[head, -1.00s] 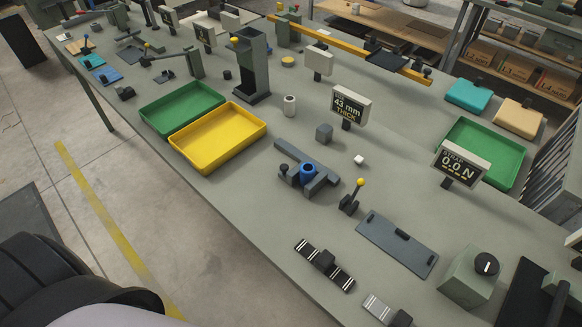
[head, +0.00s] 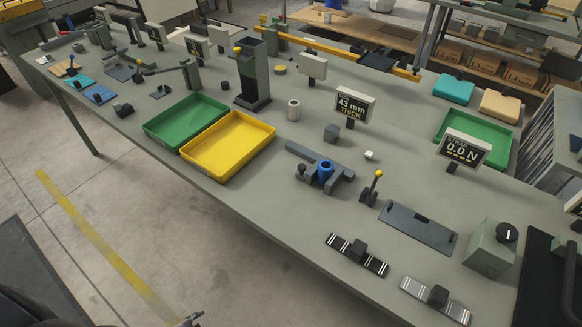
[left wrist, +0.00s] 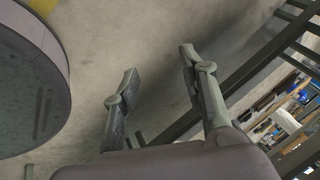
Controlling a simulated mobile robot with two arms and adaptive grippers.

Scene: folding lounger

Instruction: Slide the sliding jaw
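The dark grey gauge with the sliding jaw (head: 340,179) lies on the table in the middle of the head view. A blue cylinder (head: 325,170) stands in it, and a dark round knob (head: 302,168) sits at its left side. Whether the jaw touches the cylinder is too small to tell. A display (head: 354,104) behind reads 43 mm THICK. My left gripper (left wrist: 157,62) is open and empty above the floor in the left wrist view. A small gripper tip shows at the bottom edge of the head view, well short of the gauge. My right gripper is not in view.
Green (head: 185,118) and yellow (head: 228,145) trays lie left of the gauge. A small yellow-topped lever (head: 371,187) and a dark flat plate (head: 418,228) are to its right. Two striped strips lie near the front edge. The table in front of the gauge is clear.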

